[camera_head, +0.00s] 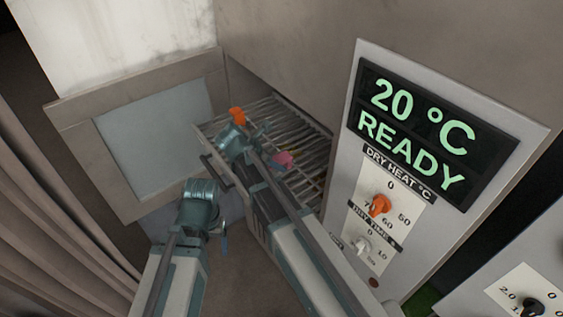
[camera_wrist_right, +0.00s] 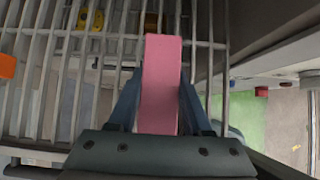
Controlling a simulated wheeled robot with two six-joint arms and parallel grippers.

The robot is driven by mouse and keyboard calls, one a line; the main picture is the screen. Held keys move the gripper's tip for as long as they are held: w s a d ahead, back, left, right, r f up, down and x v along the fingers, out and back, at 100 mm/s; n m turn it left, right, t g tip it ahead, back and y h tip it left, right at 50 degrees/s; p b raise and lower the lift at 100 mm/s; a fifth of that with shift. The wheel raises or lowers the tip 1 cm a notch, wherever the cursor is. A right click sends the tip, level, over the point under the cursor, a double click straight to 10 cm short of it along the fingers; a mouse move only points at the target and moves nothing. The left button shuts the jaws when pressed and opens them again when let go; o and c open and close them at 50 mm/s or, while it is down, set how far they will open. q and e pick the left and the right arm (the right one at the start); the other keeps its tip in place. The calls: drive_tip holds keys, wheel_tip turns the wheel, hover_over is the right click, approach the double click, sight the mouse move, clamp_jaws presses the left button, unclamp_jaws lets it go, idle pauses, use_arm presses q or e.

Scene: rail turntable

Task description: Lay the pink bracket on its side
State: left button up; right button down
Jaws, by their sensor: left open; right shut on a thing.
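The pink bracket (camera_wrist_right: 161,75) stands out in the right wrist view as a long pink block between the two dark fingers of my right gripper (camera_wrist_right: 160,104). The gripper is shut on it, over the bars of a wire rack (camera_wrist_right: 45,60). In the head view a small part of the pink bracket (camera_head: 284,158) shows beside my right arm, which hides the rest. I cannot tell whether the bracket touches the rack. My left gripper (camera_head: 223,236) is open and apart from the bracket, in front of the rack and lower left of it; its fingers are small in the picture.
An orange thing (camera_head: 237,115) is at the rack's far left corner. A yellow thing (camera_wrist_right: 90,20) shows among the bars in the right wrist view. A panel (camera_head: 452,190) with a display reading 20 °C READY and knobs stands to the right of the rack. A framed pane (camera_head: 155,140) is at left.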

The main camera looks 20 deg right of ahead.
sight(277, 172)
drive_tip(key=shift+w+d, duration=0.15)
drive_tip(key=shift+w, duration=0.55)
drive_tip(key=shift+w+d+f+b, duration=0.3)
drive_tip(key=shift+w+f+b, duration=0.1)
drive_tip(key=shift+w, duration=0.1)
drive_tip(key=shift+w+d+f+b, duration=0.3)
drive_tip(key=shift+w+b, duration=0.05)
drive_tip(key=shift+w, duration=0.1)
wheel_tip(277, 172, down, 2)
drive_tip(key=shift+f+b, duration=0.2)
drive_tip(key=shift+b, duration=0.9)
drive_tip(key=shift+s+a, duration=0.15)
drive_tip(key=shift+a, duration=0.1)
drive_tip(key=shift+d, duration=0.25)
drive_tip(key=shift+f, duration=0.1)
drive_tip(key=c, duration=0.8)
unclamp_jaws()
drive_tip(key=shift+a, duration=0.15)
drive_tip(key=o, duration=0.5)
